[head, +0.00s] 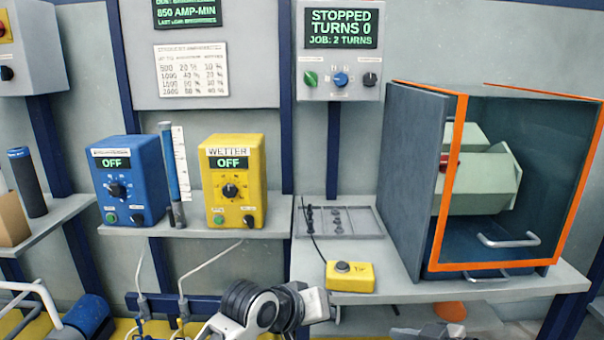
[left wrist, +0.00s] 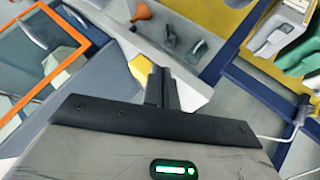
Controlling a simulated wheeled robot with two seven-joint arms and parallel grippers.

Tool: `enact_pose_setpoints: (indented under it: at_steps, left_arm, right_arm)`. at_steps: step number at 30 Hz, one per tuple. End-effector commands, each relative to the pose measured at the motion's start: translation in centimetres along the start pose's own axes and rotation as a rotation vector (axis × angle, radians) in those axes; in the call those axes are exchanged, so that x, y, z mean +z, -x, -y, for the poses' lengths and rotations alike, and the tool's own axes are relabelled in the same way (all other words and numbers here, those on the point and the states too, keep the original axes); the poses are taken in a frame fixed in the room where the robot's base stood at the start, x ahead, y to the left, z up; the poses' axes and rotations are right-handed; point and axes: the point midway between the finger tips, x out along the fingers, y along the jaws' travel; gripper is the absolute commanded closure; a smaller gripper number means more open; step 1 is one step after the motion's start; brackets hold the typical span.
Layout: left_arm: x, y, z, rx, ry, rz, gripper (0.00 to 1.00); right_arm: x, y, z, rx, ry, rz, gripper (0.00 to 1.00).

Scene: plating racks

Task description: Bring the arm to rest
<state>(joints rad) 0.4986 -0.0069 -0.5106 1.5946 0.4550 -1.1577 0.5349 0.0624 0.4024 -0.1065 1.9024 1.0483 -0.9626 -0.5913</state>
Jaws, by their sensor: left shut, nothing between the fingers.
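My left gripper (left wrist: 162,88) is shut and empty in the left wrist view, its two dark fingers together. In the head view the left arm comes in at the bottom, and the gripper end (head: 314,304) is low in front of the shelf, just below and left of the yellow button box (head: 350,276). The fingers are hard to make out there. Part of the yellow box shows behind the fingers in the left wrist view (left wrist: 143,72). My right gripper is in neither view.
A tumbler cabinet with an orange-edged door (head: 436,200) stands on the right shelf, beside a grey tray (head: 338,222). A blue unit (head: 130,180) and the yellow wetter unit (head: 235,180), both reading OFF, stand on the middle shelf. An orange funnel (head: 450,311) is below the right shelf.

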Motion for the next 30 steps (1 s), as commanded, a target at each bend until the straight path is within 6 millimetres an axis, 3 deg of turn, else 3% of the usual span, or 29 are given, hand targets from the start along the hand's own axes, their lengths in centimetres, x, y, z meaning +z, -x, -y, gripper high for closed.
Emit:
enact_pose_setpoints:
  at_steps: [8,12,18,24,30]
  left_arm:
    - [7.9,1.4,6.5,-0.040,-0.019,-0.105,1.00]
    - [13.7,4.8,10.6,-0.120,-0.083,-0.180,1.00]
    - [20.0,11.1,14.2,-0.249,-0.224,-0.241,1.00]
    - [22.5,14.8,15.2,-0.315,-0.323,-0.257,1.00]
    - [22.8,15.2,15.3,-0.324,-0.339,-0.260,1.00]
  right_arm:
    - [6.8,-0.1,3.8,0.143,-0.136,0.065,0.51]
    - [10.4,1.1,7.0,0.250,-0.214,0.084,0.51]
    - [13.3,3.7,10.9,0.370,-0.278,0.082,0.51]
    - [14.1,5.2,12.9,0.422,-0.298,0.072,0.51]
    - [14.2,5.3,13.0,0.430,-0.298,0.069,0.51]
